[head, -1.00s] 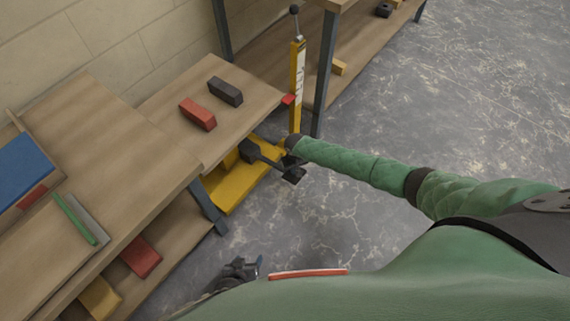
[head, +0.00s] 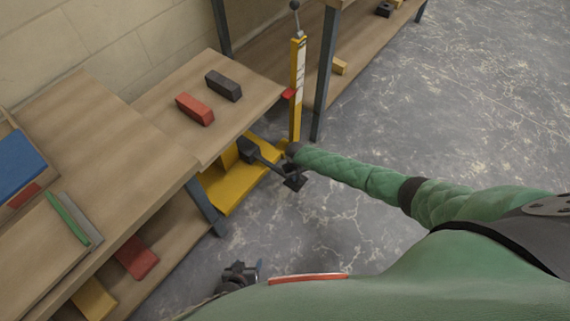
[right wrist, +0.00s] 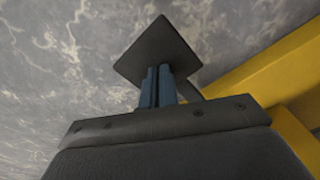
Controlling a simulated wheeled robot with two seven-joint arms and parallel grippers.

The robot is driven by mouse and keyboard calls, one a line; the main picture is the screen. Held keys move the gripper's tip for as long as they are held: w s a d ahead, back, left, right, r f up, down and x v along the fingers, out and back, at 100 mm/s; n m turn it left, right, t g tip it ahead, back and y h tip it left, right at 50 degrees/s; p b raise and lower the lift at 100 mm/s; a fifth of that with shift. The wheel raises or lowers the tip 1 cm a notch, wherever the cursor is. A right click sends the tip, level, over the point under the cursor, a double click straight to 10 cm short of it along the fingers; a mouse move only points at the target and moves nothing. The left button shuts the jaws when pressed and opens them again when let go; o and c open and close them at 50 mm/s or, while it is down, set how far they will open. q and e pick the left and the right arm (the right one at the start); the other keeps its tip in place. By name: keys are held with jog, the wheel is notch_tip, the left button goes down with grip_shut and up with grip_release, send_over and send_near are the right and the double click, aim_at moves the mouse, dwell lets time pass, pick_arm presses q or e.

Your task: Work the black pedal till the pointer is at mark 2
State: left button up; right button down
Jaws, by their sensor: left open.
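The black pedal (head: 294,182) sticks out on a dark lever from the yellow base (head: 238,185) of the lift, beside the bench leg. In the right wrist view the pedal plate (right wrist: 158,45) lies just beyond my right gripper (right wrist: 158,70), whose blue fingers are closed together with nothing between them. The fingertips overlap the plate's edge in that view; I cannot tell whether they touch. The red pointer (head: 289,93) sits partway up the yellow post (head: 296,115) with its white scale (head: 300,62). The marks are too small to read. My left gripper (head: 243,274) is open and empty, low over the floor.
A bench (head: 150,120) stands at left with a red block (head: 195,109) and a black block (head: 223,86) on it. A grey leg (head: 325,75) of another bench stands close beside the post. The floor (head: 440,110) to the right is clear.

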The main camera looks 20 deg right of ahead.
jog(key=shift+f, duration=0.1)
notch_tip(320, 180, up, 2)
jog(key=shift+a+p, duration=0.1)
jog(key=shift+p, duration=1)
jog(key=r+p, duration=0.3)
jog(key=shift+w+a+r, duration=0.1)
jog(key=shift+w, duration=0.1)
jog(key=shift+w+r+p, duration=0.1)
jog(key=shift+r+p, duration=0.65)
pick_arm(q)
notch_tip(320, 180, up, 30)
jog(key=w+g+p, duration=0.1)
jog(key=g+p, duration=0.1)
jog(key=p, duration=0.3)
jog(key=shift+f+m+p, duration=0.25)
jog(key=shift+m+p, duration=0.05)
jog(key=shift+p, duration=0.05)
pick_arm(e)
notch_tip(320, 180, up, 6)
jog(key=shift+w+a, duration=0.3)
jog(key=shift+w, duration=0.05)
pick_arm(q)
jog(key=shift+a+f, duration=0.1)
jog(key=shift+f, duration=0.1)
